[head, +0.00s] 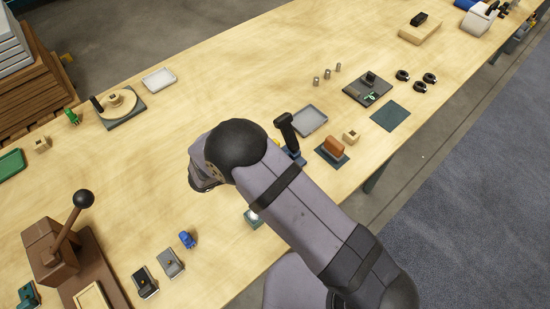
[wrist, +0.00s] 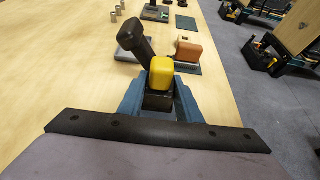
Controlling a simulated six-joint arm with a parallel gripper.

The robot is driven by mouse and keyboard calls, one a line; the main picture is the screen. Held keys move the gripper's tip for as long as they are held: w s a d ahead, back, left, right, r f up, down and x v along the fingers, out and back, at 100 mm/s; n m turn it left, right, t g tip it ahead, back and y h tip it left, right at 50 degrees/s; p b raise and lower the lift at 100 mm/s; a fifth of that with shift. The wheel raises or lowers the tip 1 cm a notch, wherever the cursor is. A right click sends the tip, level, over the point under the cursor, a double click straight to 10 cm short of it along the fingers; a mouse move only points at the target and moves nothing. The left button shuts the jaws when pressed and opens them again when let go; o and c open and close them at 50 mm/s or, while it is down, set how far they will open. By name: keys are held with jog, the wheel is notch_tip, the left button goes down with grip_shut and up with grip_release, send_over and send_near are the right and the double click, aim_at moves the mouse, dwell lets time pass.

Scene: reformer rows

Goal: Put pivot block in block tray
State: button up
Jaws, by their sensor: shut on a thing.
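My gripper (wrist: 161,88) has two blue fingers in the wrist view, shut on a yellow block (wrist: 163,68) with rounded edges and a dark lower part. It looks like the pivot block, but no label shows. A shallow grey tray (head: 310,120) lies on the table behind a black upright handle (head: 287,131). Another pale tray (head: 158,78) lies at the far left, and part of a green tray (head: 11,162) shows at the left edge. I cannot tell which is the block tray.
The black handle also stands just beyond my gripper in the wrist view (wrist: 137,40). An orange-brown block (head: 334,146) sits on a dark mat to its right. A brown lever press (head: 65,250) stands at front left.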

jog(key=shift+r+b, duration=0.35)
jog(key=shift+r, duration=1.65)
